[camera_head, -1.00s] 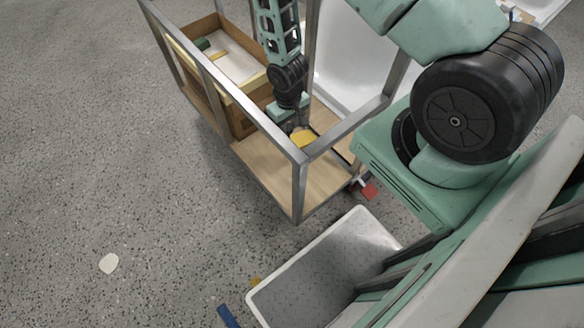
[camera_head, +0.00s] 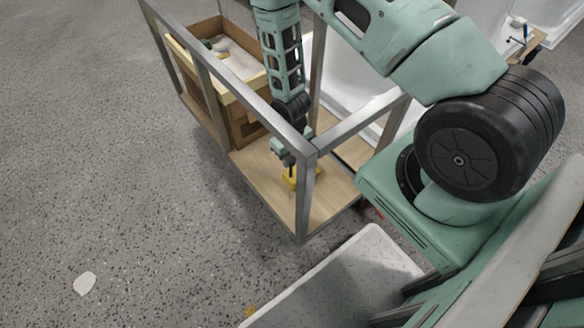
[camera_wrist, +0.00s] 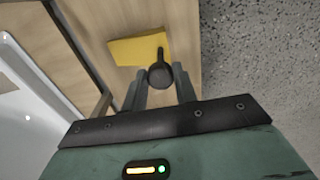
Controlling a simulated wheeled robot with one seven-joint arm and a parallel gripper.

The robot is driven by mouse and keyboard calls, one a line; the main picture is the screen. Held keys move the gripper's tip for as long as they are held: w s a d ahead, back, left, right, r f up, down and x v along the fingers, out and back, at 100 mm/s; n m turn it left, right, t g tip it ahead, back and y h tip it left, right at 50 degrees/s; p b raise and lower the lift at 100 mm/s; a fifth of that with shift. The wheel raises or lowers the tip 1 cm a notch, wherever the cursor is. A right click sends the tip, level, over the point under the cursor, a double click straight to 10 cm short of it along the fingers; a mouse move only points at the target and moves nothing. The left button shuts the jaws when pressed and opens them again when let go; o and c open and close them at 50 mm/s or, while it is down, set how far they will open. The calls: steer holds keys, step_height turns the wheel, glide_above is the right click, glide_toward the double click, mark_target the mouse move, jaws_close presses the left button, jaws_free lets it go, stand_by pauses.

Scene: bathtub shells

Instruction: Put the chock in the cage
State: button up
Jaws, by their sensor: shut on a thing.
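The chock is a yellow block with a black stem and round knob; it shows in the wrist view (camera_wrist: 135,50) and partly in the head view (camera_head: 289,183). My gripper (camera_wrist: 160,82) is shut on the black knob, one finger on each side. In the head view my gripper (camera_head: 290,160) points down inside the cage (camera_head: 309,200), a grey metal frame with a wooden floor. The chock is over the bare front part of that floor, close to a front post. I cannot tell whether it touches the floor. The post hides part of the chock.
A wooden box (camera_head: 243,128) with several items stands in the cage's rear part. A pale patch (camera_head: 84,284) lies on the open speckled floor at left.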

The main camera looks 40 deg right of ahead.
mark_target(292, 165)
steer(key=shift+f+b, duration=0.55)
steer(key=shift+f, duration=1.55)
steer(key=shift+f, duration=0.2)
steer(key=o, duration=1)
steer(key=shift+c, duration=0.2)
step_height(292, 165, up, 12)
steer(key=p, duration=0.3)
steer(key=shift+r, duration=0.2)
